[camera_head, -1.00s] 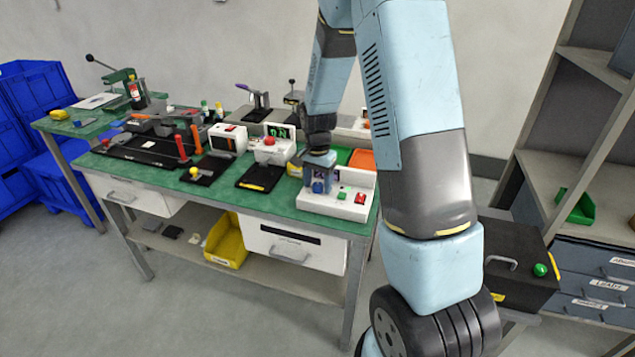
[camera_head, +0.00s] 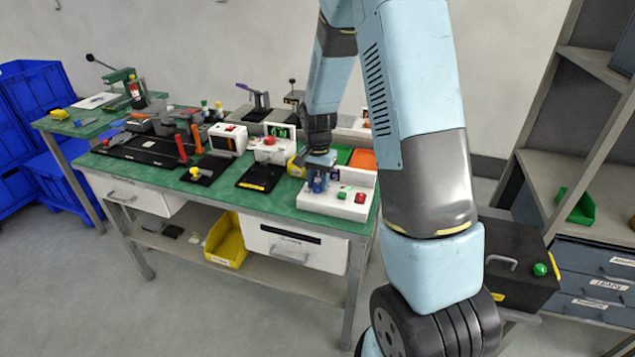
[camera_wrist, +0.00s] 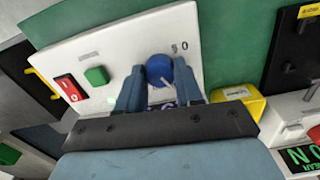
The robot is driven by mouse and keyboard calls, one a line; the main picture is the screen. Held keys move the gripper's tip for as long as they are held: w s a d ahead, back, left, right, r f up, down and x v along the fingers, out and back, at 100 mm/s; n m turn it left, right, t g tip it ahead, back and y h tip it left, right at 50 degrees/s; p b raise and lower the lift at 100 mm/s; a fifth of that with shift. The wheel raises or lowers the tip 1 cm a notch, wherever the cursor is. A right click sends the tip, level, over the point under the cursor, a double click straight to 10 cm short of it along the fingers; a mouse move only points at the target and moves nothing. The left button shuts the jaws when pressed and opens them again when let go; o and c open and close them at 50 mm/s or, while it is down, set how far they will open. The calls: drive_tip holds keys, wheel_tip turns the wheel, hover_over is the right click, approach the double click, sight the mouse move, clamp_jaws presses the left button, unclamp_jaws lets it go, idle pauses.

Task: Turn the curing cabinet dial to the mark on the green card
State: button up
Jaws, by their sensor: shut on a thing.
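The blue dial (camera_wrist: 159,70) sits on the white face of the curing cabinet (camera_wrist: 100,50). A pale pointer line shows on the dial, and small printed marks lie just beyond it, too small to read fully. My gripper (camera_wrist: 160,88) is shut on the dial, one finger on each side. In the head view my gripper (camera_head: 319,178) reaches down onto the left part of the white cabinet (camera_head: 345,205) at the bench's right end. The cabinet also has a green button (camera_wrist: 97,75) and a red switch (camera_wrist: 70,88). I cannot make out a green card.
A yellow bin (camera_wrist: 240,99) stands close beside the cabinet. Left of it on the green bench (camera_head: 232,203) are a white device with a red knob (camera_head: 269,148) and a black fixture (camera_head: 208,169). Blue crates (camera_head: 35,95) stand far left.

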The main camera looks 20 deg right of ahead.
sight(318, 184)
drive_tip(key=n, duration=0.5)
drive_tip(key=shift+w, duration=0.1)
drive_tip(key=shift+r+n, duration=0.1)
drive_tip(key=shift+n, duration=1.7)
drive_tip(key=o, duration=1)
drive_tip(key=shift+o, duration=0.2)
wheel_tip(318, 184, up, 14)
drive_tip(key=shift+f, duration=0.2)
